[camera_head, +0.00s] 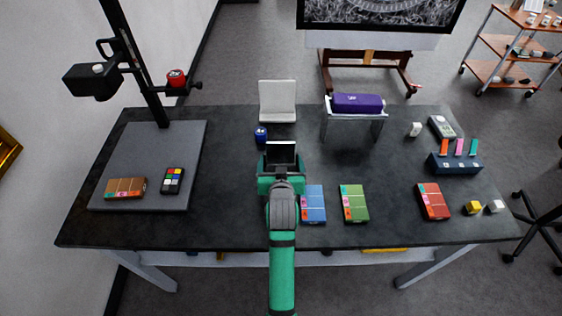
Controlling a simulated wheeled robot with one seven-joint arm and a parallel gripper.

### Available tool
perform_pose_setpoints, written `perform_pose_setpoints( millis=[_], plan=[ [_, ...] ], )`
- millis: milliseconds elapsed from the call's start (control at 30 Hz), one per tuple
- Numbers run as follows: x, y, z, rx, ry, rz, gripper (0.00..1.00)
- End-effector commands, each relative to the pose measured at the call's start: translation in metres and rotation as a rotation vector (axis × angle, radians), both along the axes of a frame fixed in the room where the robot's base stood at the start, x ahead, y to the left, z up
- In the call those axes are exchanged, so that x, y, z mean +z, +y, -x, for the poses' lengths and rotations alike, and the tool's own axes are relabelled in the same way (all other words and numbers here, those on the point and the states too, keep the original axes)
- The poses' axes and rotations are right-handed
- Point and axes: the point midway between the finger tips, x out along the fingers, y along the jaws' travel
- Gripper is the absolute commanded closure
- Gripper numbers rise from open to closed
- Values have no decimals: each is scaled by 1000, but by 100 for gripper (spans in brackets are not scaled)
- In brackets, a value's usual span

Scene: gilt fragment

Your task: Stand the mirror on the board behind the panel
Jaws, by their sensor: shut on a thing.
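My gripper (281,170) is over the middle of the dark table, seen from behind. It is shut on a small dark upright plate with a pale edge, apparently the mirror (281,152). My gripper hides its lower part. The grey board (165,150) lies at the left of the table under a black column, well left of my gripper. A flat brown piece with coloured patches, perhaps the panel (125,188), lies at the board's front left. A black colour chart (173,181) lies right of it. The board behind these two is bare up to the column.
The column carries a black camera (92,79) and a red-topped part (177,79) above the board. A blue jar (261,135) and a white stand (277,101) are beyond my gripper. Blue (313,204), green (354,203) and red (432,201) flat pieces lie to the right.

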Motion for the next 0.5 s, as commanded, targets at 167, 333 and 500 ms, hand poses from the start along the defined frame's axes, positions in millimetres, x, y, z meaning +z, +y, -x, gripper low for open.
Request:
perform_pose_setpoints(
  millis=[167, 333, 500],
  plan=[
    [1, -1, 0, -1, -3, 0, 52],
    [-2, -1, 0, -1, 0, 0, 2],
    [-2, -1, 0, -1, 0, 0, 0]
  ],
)
